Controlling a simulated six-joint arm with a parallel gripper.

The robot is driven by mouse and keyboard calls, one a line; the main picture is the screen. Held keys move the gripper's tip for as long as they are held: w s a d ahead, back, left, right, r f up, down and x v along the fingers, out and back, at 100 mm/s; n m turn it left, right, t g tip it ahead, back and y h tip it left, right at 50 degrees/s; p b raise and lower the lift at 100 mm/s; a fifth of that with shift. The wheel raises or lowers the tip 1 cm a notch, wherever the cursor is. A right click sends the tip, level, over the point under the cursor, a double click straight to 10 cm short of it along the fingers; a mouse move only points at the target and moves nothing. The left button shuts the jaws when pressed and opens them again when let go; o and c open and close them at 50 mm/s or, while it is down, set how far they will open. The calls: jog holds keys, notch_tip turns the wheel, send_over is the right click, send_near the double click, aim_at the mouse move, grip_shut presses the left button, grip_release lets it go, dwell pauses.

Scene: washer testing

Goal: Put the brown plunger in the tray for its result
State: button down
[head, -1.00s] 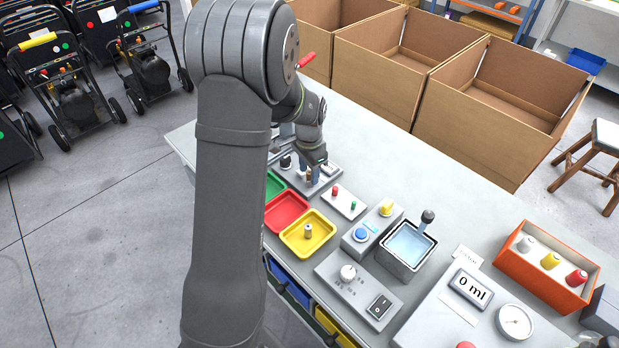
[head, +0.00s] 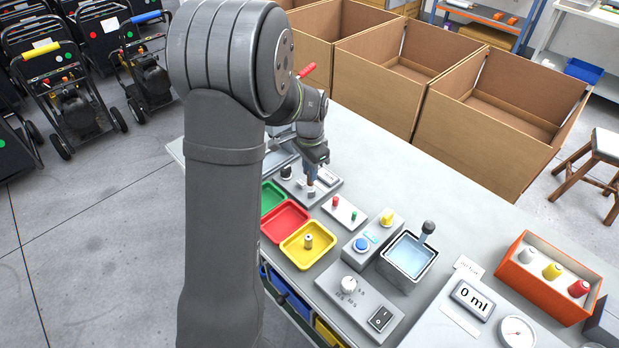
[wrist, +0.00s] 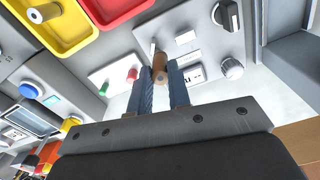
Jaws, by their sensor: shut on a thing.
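My gripper (wrist: 160,82) is shut on the brown plunger (wrist: 160,66), which shows between the two blue fingers in the wrist view. In the head view my gripper (head: 312,178) points down over the grey test panel (head: 328,189); the fingers mostly hide the plunger there. I cannot tell whether the plunger still touches the panel. The green tray (head: 265,201), red tray (head: 276,228) and yellow tray (head: 291,252) stand in a row, to the gripper's left and nearer the camera. The yellow tray holds a tan and metal plunger (head: 308,241).
A small plate with red and green buttons (head: 344,213) lies beside the panel. A blue-button box (head: 366,250), a water container (head: 408,262) and a dial box (head: 358,303) stand further right. An orange bin (head: 520,285) holds several bobbin-shaped parts. Cardboard boxes (head: 495,135) line the far table edge.

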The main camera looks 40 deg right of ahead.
jog(key=s+r, duration=0.6)
jog(key=s, duration=0.5)
jog(key=w+a+n, duration=0.7)
jog(key=a+n, duration=0.1)
jog(key=n, duration=0.1)
jog(key=shift+w+a+f, duration=0.65)
jog(key=shift+w+f, duration=1.25)
jog(key=shift+w+a+f, duration=0.7)
jog(key=shift+w+f, duration=1.2)
jog(key=shift+f, duration=0.05)
jog(key=shift+w+a+f, duration=0.65)
jog(key=shift+w+f, duration=1.25)
jog(key=shift+f, duration=0.15)
jog(key=c, duration=1.3)
grip_release()
jog(key=shift+c, duration=0.2)
notch_tip(320, 180, up, 12)
